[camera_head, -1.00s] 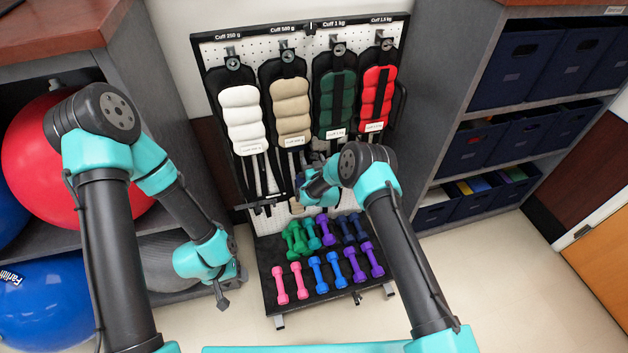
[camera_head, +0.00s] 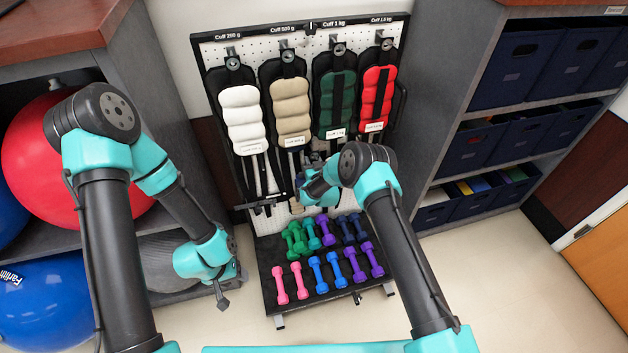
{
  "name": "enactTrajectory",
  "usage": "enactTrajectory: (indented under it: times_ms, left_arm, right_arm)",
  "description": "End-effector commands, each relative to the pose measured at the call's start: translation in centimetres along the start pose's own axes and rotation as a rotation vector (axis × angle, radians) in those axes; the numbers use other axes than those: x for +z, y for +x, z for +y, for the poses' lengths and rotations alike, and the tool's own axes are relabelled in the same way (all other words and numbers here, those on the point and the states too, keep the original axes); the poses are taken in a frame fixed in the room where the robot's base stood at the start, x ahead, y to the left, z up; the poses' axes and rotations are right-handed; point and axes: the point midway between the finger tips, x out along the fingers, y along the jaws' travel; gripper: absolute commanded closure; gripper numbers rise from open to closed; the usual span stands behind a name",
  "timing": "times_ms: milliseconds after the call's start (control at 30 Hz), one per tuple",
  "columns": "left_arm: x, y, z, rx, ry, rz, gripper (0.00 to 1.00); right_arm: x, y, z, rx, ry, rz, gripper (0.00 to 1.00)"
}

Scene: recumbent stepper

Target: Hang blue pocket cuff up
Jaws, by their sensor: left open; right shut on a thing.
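Four weight cuffs hang in a row on the pegboard rack (camera_head: 320,43): a white one (camera_head: 242,120), a tan one (camera_head: 291,110), a green one (camera_head: 337,103) and a red one (camera_head: 377,98). I cannot make out a blue pocket cuff. My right gripper (camera_head: 301,184) is in front of the board below the tan and green cuffs. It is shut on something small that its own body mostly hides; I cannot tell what. My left gripper (camera_head: 222,299) is open and empty, pointing down, low to the left of the dumbbell rack.
Dumbbells in several colours stand on the low rack (camera_head: 265,292) below the board. A shelf unit with dark blue bins (camera_head: 512,70) is on the right. Exercise balls, red (camera_head: 35,150) and blue (camera_head: 50,305), fill the left shelves. Floor in front right is clear.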

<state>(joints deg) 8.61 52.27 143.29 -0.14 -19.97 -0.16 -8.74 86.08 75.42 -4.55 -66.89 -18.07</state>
Motion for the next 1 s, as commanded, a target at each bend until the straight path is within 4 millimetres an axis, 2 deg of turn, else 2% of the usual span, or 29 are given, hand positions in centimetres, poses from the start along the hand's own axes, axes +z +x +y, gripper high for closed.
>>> enactTrajectory:
  times_ms: [533,1000]
  left_arm:
    - [0.0,0.0,0.0,0.0,0.0,0.0,0.43]
    - [0.0,0.0,0.0,0.0,0.0,0.0,0.43]
  right_arm:
    - [-1.09,0.07,-0.01,0.0,0.0,0.002,1.0]
    - [-0.69,0.09,0.02,0.0,0.0,0.003,1.0]
